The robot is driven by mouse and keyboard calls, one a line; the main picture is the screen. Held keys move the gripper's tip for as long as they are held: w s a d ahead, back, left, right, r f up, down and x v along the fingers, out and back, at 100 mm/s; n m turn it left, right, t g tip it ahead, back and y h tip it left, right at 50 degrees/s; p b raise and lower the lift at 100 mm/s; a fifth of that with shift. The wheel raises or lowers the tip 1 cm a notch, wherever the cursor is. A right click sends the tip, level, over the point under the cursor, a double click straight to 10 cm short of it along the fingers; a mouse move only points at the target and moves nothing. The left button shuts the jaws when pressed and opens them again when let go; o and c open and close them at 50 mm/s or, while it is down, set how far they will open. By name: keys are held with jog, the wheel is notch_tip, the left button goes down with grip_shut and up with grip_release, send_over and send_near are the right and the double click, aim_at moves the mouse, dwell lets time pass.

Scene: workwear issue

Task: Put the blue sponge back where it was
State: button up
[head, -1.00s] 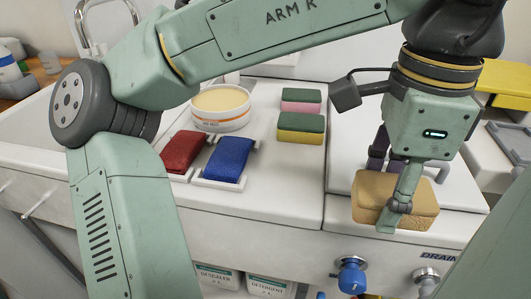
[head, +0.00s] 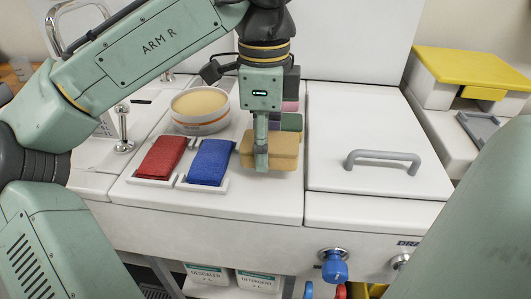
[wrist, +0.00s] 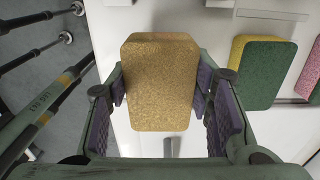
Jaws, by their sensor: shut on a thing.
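The blue sponge (head: 209,162) lies in a white holder (head: 183,182) on the counter, to the left of my gripper and apart from it. My gripper (head: 262,155) is shut on a tan sponge (head: 285,152), not on the blue one. The wrist view shows the tan sponge (wrist: 160,75) between both fingers. I cannot tell for sure how far it is above the counter. The blue sponge does not show in the wrist view.
A red sponge (head: 162,157) lies in a holder left of the blue one. A round tub (head: 200,123) stands behind. A green-and-yellow sponge (wrist: 248,75) and a pink-and-green one (wrist: 312,75) are near my gripper. A lid with a grey handle (head: 385,157) is at right.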

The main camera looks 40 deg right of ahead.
jog(key=shift+s+f, duration=0.1)
jog(key=shift+f, duration=1.55)
jog(key=shift+f, duration=0.1)
jog(key=shift+f, duration=0.1)
jog(key=o, duration=1.1)
notch_tip(320, 180, up, 12)
jog(key=shift+r+p, duration=0.25)
jog(key=shift+p, duration=0.5)
